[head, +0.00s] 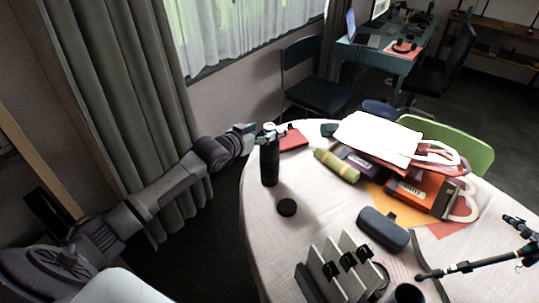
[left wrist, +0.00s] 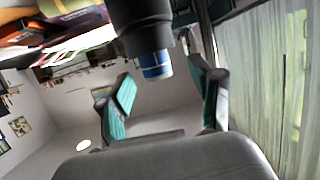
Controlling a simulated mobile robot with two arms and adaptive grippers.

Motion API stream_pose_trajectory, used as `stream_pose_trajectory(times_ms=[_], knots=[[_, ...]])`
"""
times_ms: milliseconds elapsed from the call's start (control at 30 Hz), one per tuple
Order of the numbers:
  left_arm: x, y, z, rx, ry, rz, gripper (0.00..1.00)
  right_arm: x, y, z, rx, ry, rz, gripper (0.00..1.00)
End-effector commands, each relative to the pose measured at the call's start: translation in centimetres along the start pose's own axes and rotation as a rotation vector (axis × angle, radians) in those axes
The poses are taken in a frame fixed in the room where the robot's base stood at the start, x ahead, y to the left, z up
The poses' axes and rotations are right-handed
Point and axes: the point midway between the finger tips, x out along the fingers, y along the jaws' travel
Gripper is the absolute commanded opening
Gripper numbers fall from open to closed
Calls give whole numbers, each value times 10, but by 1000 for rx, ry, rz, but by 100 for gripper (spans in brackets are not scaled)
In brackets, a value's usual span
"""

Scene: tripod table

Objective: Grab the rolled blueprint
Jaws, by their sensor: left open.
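A black upright tube (head: 270,165) stands near the left edge of the round white table (head: 262,240). A pale roll end, apparently the rolled blueprint (head: 269,128), shows at its top in the head view. In the left wrist view the rolled blueprint (left wrist: 156,66) is a short blue and white end coming out of the dark tube (left wrist: 140,25). My left gripper (head: 262,137) is at the tube's top, and in the left wrist view its teal fingers (left wrist: 165,92) are apart with the roll's end between them in the picture. Contact cannot be told. My right gripper is not in view.
A round black cap (head: 287,207) lies by the tube. A red book (head: 293,140), a yellow-green roll (head: 337,165), a white tote bag (head: 377,138), a dark case (head: 383,229) and a file rack (head: 340,268) are on the table. A black tripod (head: 470,266) lies at the right.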

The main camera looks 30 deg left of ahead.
Motion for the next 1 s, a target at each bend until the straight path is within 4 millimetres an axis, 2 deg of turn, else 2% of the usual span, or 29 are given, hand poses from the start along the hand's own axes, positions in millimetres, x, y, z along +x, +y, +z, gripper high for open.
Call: stream_pose_trajectory(times_ms=[100,233,567,667,967,1000], knots=[[19,5,-8,-3,3,0,65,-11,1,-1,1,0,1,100],[34,5,-5,-1,1,-1,65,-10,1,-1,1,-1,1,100],[42,5,-4,1,1,0,65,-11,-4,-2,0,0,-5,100],[41,5,-4,1,1,0,51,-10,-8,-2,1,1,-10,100],[41,5,-4,1,1,0,1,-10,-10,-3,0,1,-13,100],[41,5,-4,1,1,0,0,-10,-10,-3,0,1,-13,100]])
